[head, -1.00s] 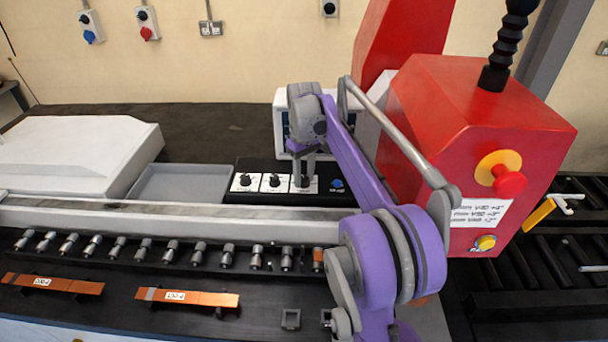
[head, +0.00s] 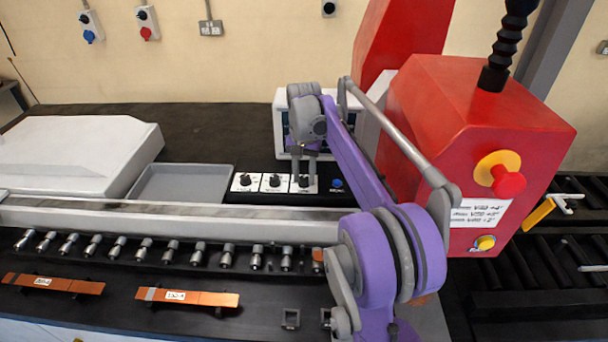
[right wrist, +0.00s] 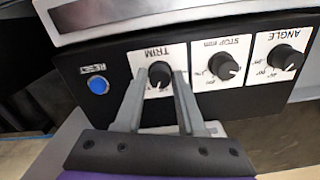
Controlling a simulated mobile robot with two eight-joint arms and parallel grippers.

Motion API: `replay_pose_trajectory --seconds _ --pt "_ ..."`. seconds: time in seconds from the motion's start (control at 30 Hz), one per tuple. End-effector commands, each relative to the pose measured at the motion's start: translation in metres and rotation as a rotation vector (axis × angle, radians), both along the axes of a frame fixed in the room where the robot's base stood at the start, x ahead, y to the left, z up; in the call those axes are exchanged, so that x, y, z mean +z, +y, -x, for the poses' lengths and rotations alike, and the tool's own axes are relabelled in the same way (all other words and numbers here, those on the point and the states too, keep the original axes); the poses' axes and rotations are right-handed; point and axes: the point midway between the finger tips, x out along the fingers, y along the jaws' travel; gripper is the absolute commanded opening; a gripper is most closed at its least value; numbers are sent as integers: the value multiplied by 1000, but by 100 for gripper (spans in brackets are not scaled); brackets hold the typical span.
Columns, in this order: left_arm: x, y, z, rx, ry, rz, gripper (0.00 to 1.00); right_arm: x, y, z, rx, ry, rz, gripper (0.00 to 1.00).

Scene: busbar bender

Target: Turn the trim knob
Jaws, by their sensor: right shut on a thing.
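The trim knob (right wrist: 160,72) is a black dial with a white pointer mark on a white plate labelled TRIM, on a black control panel (right wrist: 128,70). My right gripper (right wrist: 159,76) is down at this knob, one finger on each side, shut on it. In the head view my right gripper (head: 304,184) reaches down to the rightmost of three dials and partly hides it. My left gripper is not in view.
Beside the trim knob are the STOP knob (right wrist: 223,67), the ANGLE knob (right wrist: 283,58) and a blue RESET button (right wrist: 98,85). A red machine housing (head: 480,110) stands right of my arm. A grey tray (head: 180,184) lies left of the panel.

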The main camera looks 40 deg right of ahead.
Motion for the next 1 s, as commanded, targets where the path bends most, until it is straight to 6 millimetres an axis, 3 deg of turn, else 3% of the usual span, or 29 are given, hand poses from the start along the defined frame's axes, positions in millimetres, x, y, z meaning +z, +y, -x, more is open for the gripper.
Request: replay_pose_trajectory --seconds 0.6,1.0 --pt "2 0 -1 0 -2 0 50 0 0 0 -581 1 -1 0" --pt "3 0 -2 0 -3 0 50 0 0 0 -870 0 -1 0"
